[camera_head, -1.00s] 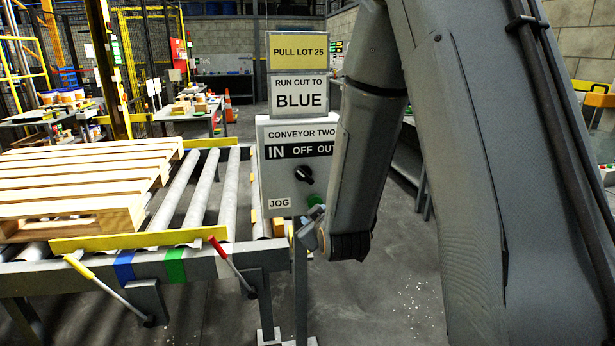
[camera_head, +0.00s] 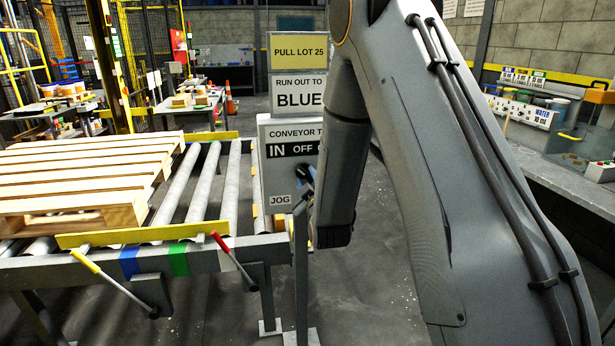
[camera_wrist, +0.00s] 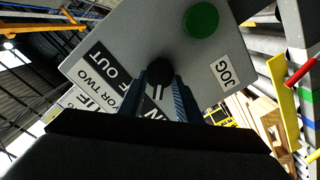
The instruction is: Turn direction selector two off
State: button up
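The conveyor two panel (camera_head: 277,188) is a grey box on a post with an IN, OFF, OUT strip; it also shows tilted in the wrist view (camera_wrist: 215,70). Its black selector knob (camera_wrist: 160,74) sits below the strip. Pale marks on the knob run down the wrist view, toward the IN end. My gripper (camera_wrist: 160,82) has its two blue fingers apart, tips at either side of the knob; whether they touch it cannot be told.
A green button (camera_wrist: 201,19) and a JOG label (camera_wrist: 224,71) are beside the knob. The roller conveyor (camera_head: 200,195) with a wooden pallet (camera_head: 85,180) stands left of the panel. A red-handled lever (camera_head: 220,243) is at its near corner. A counter with bins (camera_head: 520,110) is at right.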

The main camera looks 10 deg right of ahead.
jog(key=shift+w, duration=0.4)
grip_shut()
jog(key=m+b, duration=0.2)
jog(key=m, duration=0.1)
jog(key=shift+f+m, duration=0.15)
jog(key=shift+m, duration=0.15)
jog(key=m+b, duration=0.2)
jog(key=m, duration=0.2)
jog(key=shift+a+m+b, duration=0.1)
jog(key=shift+m+b, duration=0.2)
jog(key=shift+m, duration=0.4)
